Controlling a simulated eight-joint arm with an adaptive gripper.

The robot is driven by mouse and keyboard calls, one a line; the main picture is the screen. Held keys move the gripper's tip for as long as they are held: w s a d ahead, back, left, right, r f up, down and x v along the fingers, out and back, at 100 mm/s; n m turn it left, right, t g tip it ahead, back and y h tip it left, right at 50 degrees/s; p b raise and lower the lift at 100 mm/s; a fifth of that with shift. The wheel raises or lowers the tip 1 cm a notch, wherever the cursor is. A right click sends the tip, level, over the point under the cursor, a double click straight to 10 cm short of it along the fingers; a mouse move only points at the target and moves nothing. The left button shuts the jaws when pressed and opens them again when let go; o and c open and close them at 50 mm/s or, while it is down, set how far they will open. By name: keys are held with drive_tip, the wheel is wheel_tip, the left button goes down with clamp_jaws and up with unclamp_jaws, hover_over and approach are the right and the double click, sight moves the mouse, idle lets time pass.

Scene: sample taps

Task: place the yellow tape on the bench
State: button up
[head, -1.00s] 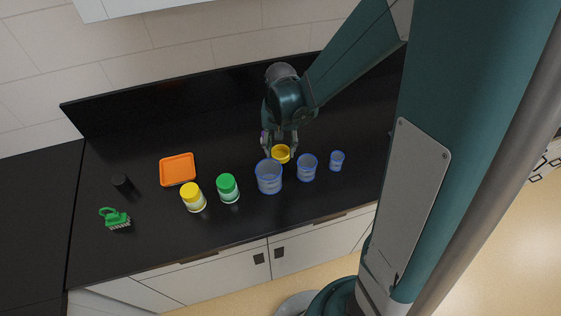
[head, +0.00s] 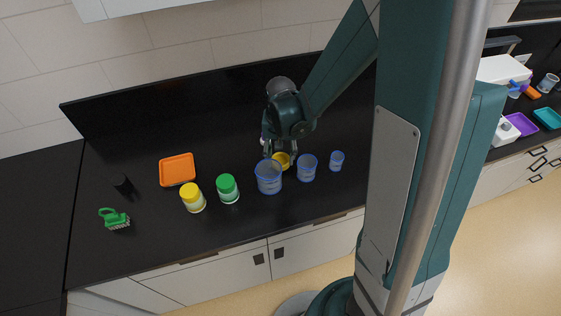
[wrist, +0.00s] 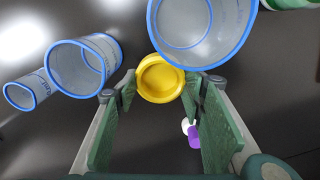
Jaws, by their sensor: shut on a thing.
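The yellow tape (head: 283,159) is a small yellow ring, partly hidden by the gripper and a beaker in the head view. In the wrist view the tape (wrist: 161,80) sits between the fingertips. My gripper (head: 279,154) is shut on it, with one finger on each side; the fingers also show in the wrist view (wrist: 158,92). The tape is low, at or just above the black bench (head: 240,130). I cannot tell whether it touches the surface.
A large blue-rimmed beaker (head: 269,178) stands very close to the tape. Two smaller beakers (head: 307,168) (head: 337,161) stand to its right. Green-lidded (head: 228,189) and yellow-lidded (head: 192,198) jars, an orange tray (head: 177,170) and a green brush (head: 115,218) lie left. A purple-and-white item (wrist: 193,136) lies near the gripper.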

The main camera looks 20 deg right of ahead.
sight(281, 162)
drive_tip(key=shift+f, duration=1.35)
drive_tip(key=shift+f, duration=0.15)
drive_tip(key=o, duration=0.9)
drive_tip(key=shift+o, duration=0.2)
drive_tip(key=shift+r, duration=0.3)
wheel_tip(281, 162, up, 12)
drive_tip(key=shift+f, duration=0.1)
